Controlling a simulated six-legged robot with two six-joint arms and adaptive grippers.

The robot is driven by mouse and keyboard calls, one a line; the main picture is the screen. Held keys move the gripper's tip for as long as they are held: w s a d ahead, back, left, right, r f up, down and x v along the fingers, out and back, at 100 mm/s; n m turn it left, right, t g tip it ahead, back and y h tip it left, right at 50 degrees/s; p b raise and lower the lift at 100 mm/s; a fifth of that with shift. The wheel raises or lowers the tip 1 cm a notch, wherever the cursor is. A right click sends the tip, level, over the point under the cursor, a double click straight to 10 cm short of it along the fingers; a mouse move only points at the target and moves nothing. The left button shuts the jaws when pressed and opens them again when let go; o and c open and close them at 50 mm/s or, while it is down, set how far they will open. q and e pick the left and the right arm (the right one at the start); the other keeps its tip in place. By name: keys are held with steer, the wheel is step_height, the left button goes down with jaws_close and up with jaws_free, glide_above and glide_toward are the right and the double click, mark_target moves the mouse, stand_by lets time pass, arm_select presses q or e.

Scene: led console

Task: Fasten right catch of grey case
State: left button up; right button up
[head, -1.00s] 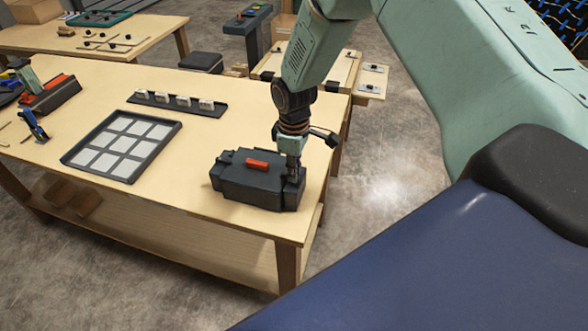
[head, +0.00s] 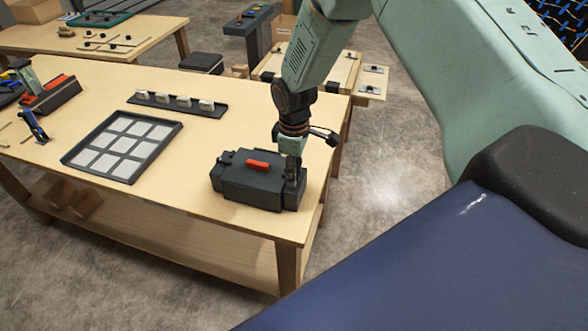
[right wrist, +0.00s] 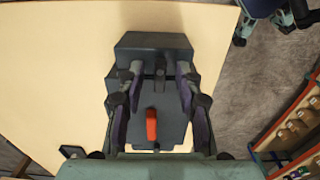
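The grey case (head: 250,190) stands on the near right corner of the wooden table, with an orange-red handle (head: 258,165) on its lid. My right gripper (head: 291,181) points down at the right end of the case. In the right wrist view the case (right wrist: 151,48) lies under the gripper, and the handle (right wrist: 152,125) shows too. The two fingers (right wrist: 157,74) are spread apart, with a narrow dark upright part of the case, which looks like the catch (right wrist: 160,78), between them. I cannot tell whether they touch it, or whether it is fastened.
On the table (head: 215,118) are a dark tray with pale squares (head: 121,144), a strip with several white blocks (head: 177,102) and a blue clamp-like tool (head: 33,125). The table's front and right edges are close to the case.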

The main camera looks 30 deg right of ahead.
step_height(320, 180, up, 12)
stand_by(0.6)
stand_by(0.4)
steer(key=s+a+f+m, duration=0.2)
steer(key=s+a+f, duration=0.2)
steer(key=s+f, duration=0.5)
steer(key=s+a+f+m, duration=0.25)
steer(key=s+f, duration=0.35)
steer(key=s, duration=0.6)
steer(key=s+a+f+m, duration=0.1)
steer(key=s+f+m, duration=0.4)
steer(key=s, duration=0.7)
step_height(320, 180, down, 20)
steer(key=b, duration=1.8)
steer(key=shift+w+r+n+b, duration=0.2)
steer(key=shift+w+n+b, duration=0.1)
steer(key=shift+w+n, duration=0.15)
